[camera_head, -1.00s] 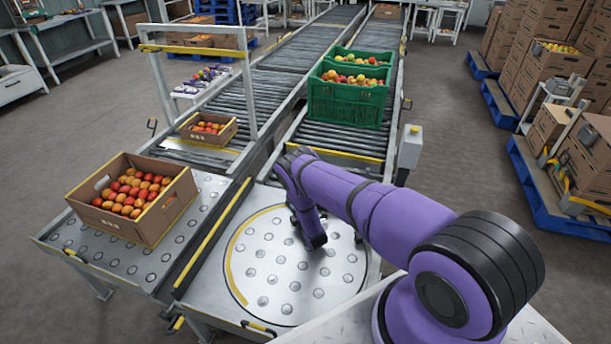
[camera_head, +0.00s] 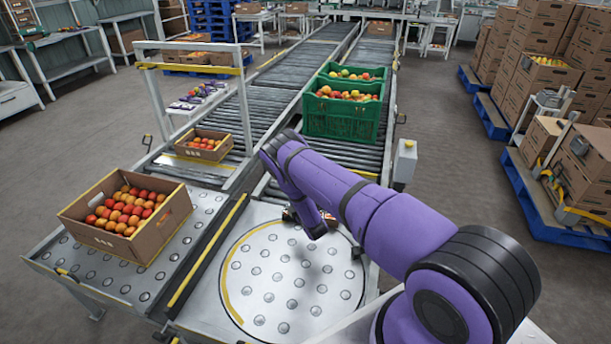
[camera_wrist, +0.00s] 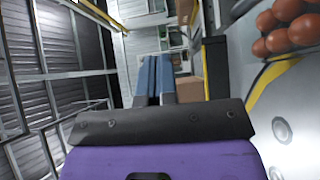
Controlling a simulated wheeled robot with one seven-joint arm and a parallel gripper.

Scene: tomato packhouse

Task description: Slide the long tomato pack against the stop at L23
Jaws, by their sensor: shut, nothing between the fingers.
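A pack of red tomatoes (camera_head: 293,215), probably the long tomato pack, is mostly hidden behind my arm at the far side of the round studded turntable plate (camera_head: 262,290). Large red tomatoes (camera_wrist: 285,30) show at the upper right of the wrist view, beside my gripper; their full pack is cut off. My gripper (camera_head: 317,232) points down over the far part of the plate, close to the pack; contact cannot be made out. Its blue-grey fingers (camera_wrist: 155,78) are shut and empty in the wrist view. No L23 label is readable, and I cannot pick out the stop.
A large carton of tomatoes (camera_head: 170,227) stands on the studded table at left. A smaller carton (camera_head: 205,153) sits on the left roller lane behind it. Two green crates (camera_head: 342,125) stand on the right lane. A grey post box (camera_head: 405,162) stands beside that lane. The plate's near half is clear.

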